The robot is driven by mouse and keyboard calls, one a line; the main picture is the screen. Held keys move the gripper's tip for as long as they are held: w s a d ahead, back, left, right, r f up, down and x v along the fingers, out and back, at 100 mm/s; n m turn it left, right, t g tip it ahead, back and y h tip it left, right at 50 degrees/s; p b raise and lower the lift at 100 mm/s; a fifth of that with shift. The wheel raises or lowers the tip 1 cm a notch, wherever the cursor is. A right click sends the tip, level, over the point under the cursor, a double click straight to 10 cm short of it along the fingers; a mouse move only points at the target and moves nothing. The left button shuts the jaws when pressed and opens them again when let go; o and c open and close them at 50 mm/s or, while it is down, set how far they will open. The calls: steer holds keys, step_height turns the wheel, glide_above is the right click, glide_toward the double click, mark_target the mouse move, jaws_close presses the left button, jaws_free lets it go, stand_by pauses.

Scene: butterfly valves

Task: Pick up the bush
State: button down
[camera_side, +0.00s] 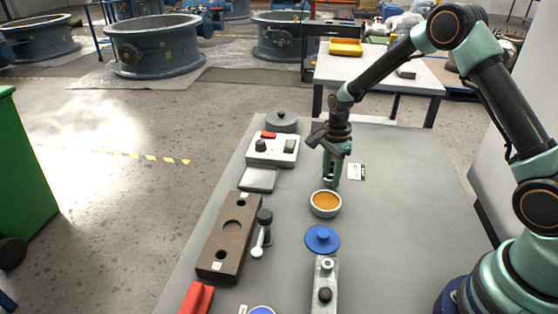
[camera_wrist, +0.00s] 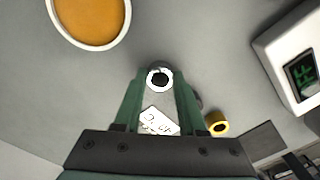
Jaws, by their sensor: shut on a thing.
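The bush (camera_wrist: 160,80), a small pale ring with a dark hole, sits between the fingertips of my gripper (camera_wrist: 158,88) in the wrist view. The two green fingers are closed on it from both sides. In the side view my gripper (camera_side: 331,182) points down just behind the orange-filled bowl (camera_side: 325,211). The bush is hard to make out there, and I cannot tell whether it touches the bench. A brass-coloured ring (camera_wrist: 217,124) lies apart, right of the fingers in the wrist view.
A control box (camera_side: 285,150), grey tray (camera_side: 258,180) and brown holed block (camera_side: 218,250) stand left. A blue knobbed disc (camera_side: 322,239) and metal piece (camera_side: 324,286) lie in front. The bench's right side is clear.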

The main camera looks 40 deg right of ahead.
steer(key=shift+r, duration=0.15)
step_height(320, 180, up, 20)
stand_by(0.4)
steer(key=c, duration=1)
jaws_free()
jaws_close()
steer(key=shift+s+a+f, duration=1.05)
steer(key=shift+a+f, duration=0.2)
steer(key=shift+f, duration=1.55)
steer(key=shift+s+a+f, duration=1.05)
steer(key=shift+a+f, duration=0.2)
steer(key=shift+f, duration=1.55)
steer(key=shift+s+a+f, duration=1.05)
steer(key=shift+a+f, duration=0.2)
steer(key=shift+f, duration=1.55)
